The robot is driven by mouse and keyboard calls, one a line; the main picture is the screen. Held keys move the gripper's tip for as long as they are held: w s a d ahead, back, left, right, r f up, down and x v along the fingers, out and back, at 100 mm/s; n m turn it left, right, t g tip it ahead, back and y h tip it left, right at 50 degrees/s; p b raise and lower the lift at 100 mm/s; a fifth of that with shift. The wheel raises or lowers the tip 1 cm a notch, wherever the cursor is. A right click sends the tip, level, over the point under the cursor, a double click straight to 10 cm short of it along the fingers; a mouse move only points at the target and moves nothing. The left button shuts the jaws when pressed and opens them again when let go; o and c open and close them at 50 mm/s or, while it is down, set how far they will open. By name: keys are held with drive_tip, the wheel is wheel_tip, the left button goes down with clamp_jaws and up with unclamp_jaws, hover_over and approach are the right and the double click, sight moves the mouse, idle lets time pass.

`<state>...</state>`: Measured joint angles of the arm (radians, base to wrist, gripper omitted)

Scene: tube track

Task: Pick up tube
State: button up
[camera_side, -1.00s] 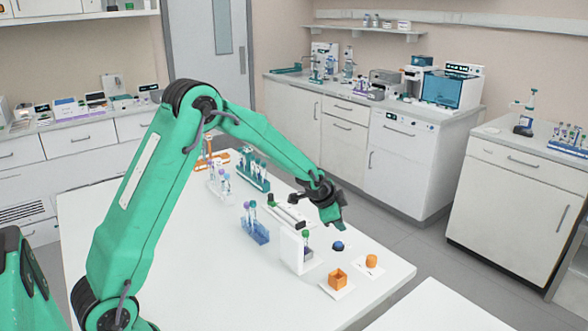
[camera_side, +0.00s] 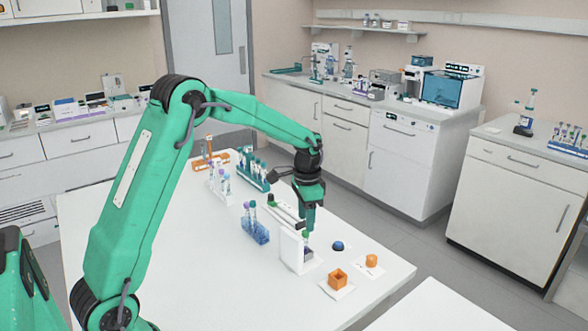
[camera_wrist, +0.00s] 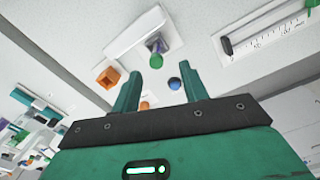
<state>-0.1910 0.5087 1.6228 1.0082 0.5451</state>
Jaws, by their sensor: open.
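A tube with a green cap (camera_side: 306,235) stands in a white holder (camera_side: 291,251) near the right part of the white table. My gripper (camera_side: 309,222) points down close above this tube and partly covers it. In the wrist view, my gripper (camera_wrist: 159,73) has its two green fingers apart with nothing between them. The green-capped tube (camera_wrist: 155,46) shows just beyond the fingertips, roughly between their lines, in its pale holder (camera_wrist: 124,35). I cannot tell whether a finger touches the cap.
A dark blue dome (camera_side: 338,246), an orange open box (camera_side: 337,277) and a smaller orange piece (camera_side: 371,261) lie to the right. A blue rack (camera_side: 255,231) with tubes stands left of the holder. More racks stand farther back. The table's front middle is clear.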

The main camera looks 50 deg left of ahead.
sight(305, 239)
drive_tip(key=shift+s+d+f, duration=0.1)
drive_tip(key=shift+s+f, duration=0.05)
drive_tip(key=shift+f, duration=1.8)
drive_tip(key=shift+s+d+f, duration=0.1)
drive_tip(key=shift+s+f, duration=0.05)
drive_tip(key=shift+f, duration=1.8)
drive_tip(key=shift+c, duration=0.4)
drive_tip(key=c, duration=0.8)
drive_tip(key=shift+r, duration=0.2)
drive_tip(key=shift+r, duration=0.55)
drive_tip(key=r, duration=0.3)
drive_tip(key=shift+s+d+r, duration=0.1)
drive_tip(key=shift+s+d, duration=0.05)
drive_tip(key=shift+d, duration=0.25)
drive_tip(key=s+d+r, duration=0.3)
drive_tip(key=d+r, duration=0.3)
drive_tip(key=d, duration=0.4)
drive_tip(key=shift+s+r, duration=0.2)
drive_tip(key=shift+s, duration=0.15)
drive_tip(key=shift+f, duration=0.2)
